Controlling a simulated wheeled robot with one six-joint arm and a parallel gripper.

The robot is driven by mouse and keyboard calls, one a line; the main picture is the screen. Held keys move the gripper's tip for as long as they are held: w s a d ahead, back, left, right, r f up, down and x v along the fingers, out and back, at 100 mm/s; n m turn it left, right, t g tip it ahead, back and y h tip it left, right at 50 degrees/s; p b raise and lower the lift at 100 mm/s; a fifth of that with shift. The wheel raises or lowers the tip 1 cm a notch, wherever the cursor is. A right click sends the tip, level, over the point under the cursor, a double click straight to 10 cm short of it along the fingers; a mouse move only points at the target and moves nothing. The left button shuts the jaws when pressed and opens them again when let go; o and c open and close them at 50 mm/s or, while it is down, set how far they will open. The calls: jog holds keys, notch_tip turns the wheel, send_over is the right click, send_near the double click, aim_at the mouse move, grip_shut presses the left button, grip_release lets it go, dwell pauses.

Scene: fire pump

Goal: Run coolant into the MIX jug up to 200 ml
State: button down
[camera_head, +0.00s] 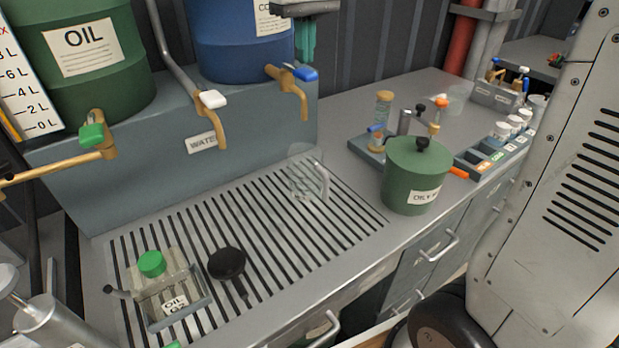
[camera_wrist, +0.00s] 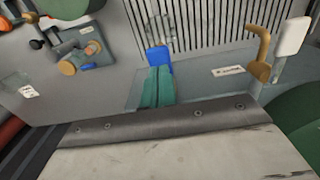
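The blue coolant drum (camera_head: 240,38) stands at the back, its label partly hidden by my gripper. Its brass tap (camera_head: 290,85) has a blue lever (camera_head: 304,74), which also shows in the wrist view (camera_wrist: 159,56). My gripper (camera_head: 305,58) points down just above this lever, its teal fingers together. The fingertips (camera_wrist: 158,69) meet the lever's edge in the wrist view; I cannot tell whether they touch. A clear jug (camera_head: 304,176) with a handle stands upright on the slotted grate, below and near the tap spout. Its markings and level are unreadable. No stream shows.
A water tap (camera_head: 212,112) with a white lever and an oil tap (camera_head: 97,140) with a green lever stand left. A green lidded pot (camera_head: 414,178) is right of the grate (camera_head: 250,235).

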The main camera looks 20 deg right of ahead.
aim_at(306, 71)
jog(key=shift+f, duration=0.15)
jog(key=shift+f, duration=1.65)
dwell(5.6)
notch_tip(306, 71, up, 5)
jog(key=shift+r, duration=0.1)
